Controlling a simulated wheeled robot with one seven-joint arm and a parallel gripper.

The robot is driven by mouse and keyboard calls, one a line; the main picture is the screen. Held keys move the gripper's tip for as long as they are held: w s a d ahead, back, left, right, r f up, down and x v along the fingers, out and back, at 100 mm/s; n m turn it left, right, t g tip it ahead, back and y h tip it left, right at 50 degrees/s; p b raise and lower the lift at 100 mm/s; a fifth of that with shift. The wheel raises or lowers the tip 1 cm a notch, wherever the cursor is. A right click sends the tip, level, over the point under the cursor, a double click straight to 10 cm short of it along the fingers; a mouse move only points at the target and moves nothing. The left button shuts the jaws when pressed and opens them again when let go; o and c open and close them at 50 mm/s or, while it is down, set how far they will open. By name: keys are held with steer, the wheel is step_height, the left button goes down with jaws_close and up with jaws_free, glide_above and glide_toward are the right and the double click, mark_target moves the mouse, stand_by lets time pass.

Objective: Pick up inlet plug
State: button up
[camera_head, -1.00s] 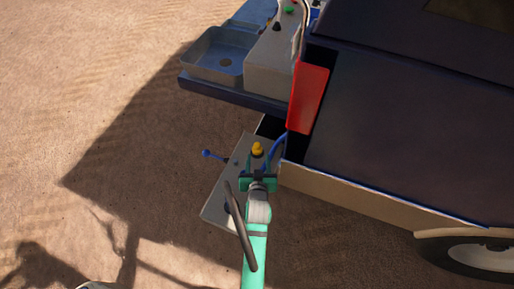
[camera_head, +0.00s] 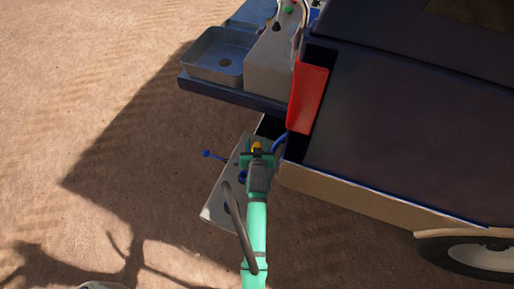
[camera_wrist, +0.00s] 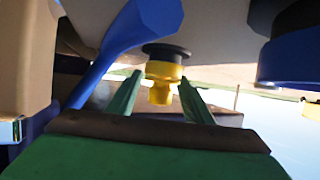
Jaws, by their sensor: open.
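The inlet plug seems to be the yellow fitting (camera_head: 257,146) on the grey panel (camera_head: 212,211) at the lower corner of the vehicle. In the wrist view the yellow fitting (camera_wrist: 162,92) has a black collar above it. My green gripper (camera_head: 257,156) is at the fitting and partly covers it in the head view. In the wrist view my gripper (camera_wrist: 161,79) is open, with one finger on each side of the fitting. Slim gaps show between fingers and fitting, and nothing is held.
A blue-knobbed lever (camera_head: 207,154) sticks out left of the panel. A grey basin (camera_head: 213,58) and a red panel (camera_head: 307,98) stand above. Open sandy ground lies to the left.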

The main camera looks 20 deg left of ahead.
steer(key=shift+x, duration=0.8)
steer(key=shift+a, duration=0.15)
jaws_close()
steer(key=shift+s+f, duration=0.1)
